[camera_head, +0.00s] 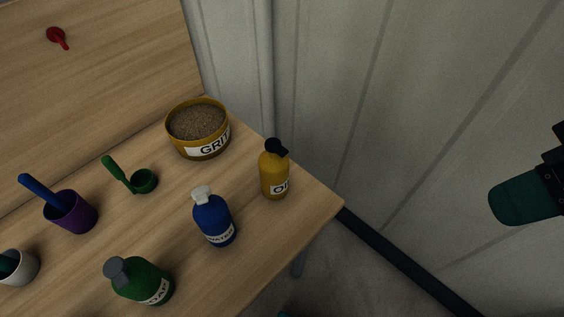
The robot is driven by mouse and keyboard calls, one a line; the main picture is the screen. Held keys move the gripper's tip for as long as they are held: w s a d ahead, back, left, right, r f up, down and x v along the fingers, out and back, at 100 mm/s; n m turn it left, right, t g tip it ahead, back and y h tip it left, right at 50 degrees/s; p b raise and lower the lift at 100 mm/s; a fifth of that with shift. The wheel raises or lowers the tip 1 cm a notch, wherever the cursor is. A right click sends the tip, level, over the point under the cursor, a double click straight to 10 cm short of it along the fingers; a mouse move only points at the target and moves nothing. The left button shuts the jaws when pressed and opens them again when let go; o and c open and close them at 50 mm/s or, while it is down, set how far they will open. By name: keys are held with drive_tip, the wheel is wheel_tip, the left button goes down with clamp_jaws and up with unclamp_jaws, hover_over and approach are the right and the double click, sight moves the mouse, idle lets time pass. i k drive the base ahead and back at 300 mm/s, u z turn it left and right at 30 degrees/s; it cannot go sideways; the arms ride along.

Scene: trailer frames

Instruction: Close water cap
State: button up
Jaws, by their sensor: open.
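The blue bottle labelled WATER (213,220) stands upright on the wooden table, near its front edge. Its pale grey cap (202,193) sits on top of the bottle; I cannot tell how it is set. My gripper (520,200) shows only in part at the right edge, as a dark teal finger in front of the wall. It is open, well to the right of the table and apart from the bottle. The rest of it is out of frame.
A yellow OIL bottle (274,175), green SOAP bottle (142,282), yellow GRIT bowl (180,143), green scoop (143,181), purple cup (75,213) and white cup (24,268) share the table (270,238). A red handle (57,37) is on the backboard. A wall (400,90) stands right.

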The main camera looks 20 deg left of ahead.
sight(201, 194)
drive_tip(key=z, duration=0.35)
drive_tip(key=k, duration=0.85)
drive_tip(key=u, duration=0.35)
